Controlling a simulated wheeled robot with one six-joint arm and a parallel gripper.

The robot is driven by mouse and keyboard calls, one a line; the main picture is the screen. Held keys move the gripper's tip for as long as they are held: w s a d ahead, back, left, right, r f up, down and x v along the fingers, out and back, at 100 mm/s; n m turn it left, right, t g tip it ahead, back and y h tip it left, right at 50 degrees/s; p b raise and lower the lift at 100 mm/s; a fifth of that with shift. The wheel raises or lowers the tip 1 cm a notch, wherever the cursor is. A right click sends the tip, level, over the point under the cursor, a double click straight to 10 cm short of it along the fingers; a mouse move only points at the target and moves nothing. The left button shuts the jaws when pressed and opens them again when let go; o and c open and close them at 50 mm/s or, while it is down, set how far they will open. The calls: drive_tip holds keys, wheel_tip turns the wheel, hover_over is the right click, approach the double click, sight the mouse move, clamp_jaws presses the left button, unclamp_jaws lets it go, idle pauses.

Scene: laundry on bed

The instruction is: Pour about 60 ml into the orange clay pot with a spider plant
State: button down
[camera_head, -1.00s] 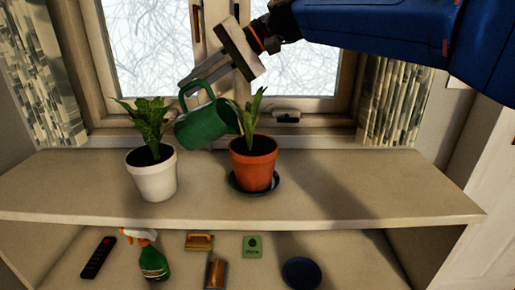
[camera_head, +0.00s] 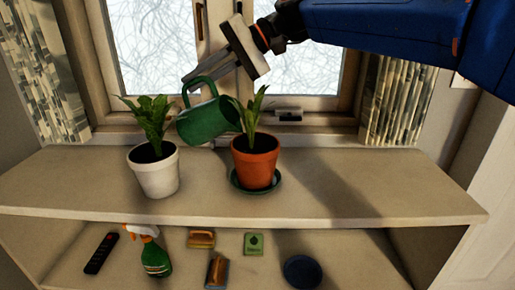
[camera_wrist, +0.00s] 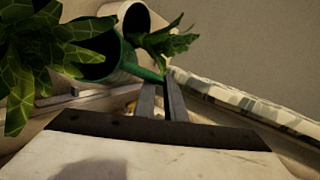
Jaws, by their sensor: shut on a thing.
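The orange clay pot (camera_head: 254,165) with a spider plant (camera_head: 250,112) stands upright on a dark green saucer (camera_head: 274,185) on the upper shelf. My gripper (camera_head: 194,76) is shut on the handle of a green watering can (camera_head: 207,122). The can is held in the air to the upper left of the orange pot, tilted to the right, its right end close to the plant's leaves. In the wrist view the can (camera_wrist: 117,57) is beyond my gripper's fingers (camera_wrist: 162,95), with leaves (camera_wrist: 50,50) large at the left. I cannot see any water flowing.
A white pot (camera_head: 156,172) with a leafy plant (camera_head: 150,120) stands left of the orange pot. The window is close behind. The upper shelf (camera_head: 370,185) is bare at the right. The lower shelf holds a remote (camera_head: 101,254), a spray bottle (camera_head: 155,259), a blue dish (camera_head: 302,271) and other items.

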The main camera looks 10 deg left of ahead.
drive_tip(key=shift+d+r+y+p, duration=0.4)
drive_tip(key=shift+d+p, duration=0.05)
drive_tip(key=shift+p, duration=0.05)
idle(1.1)
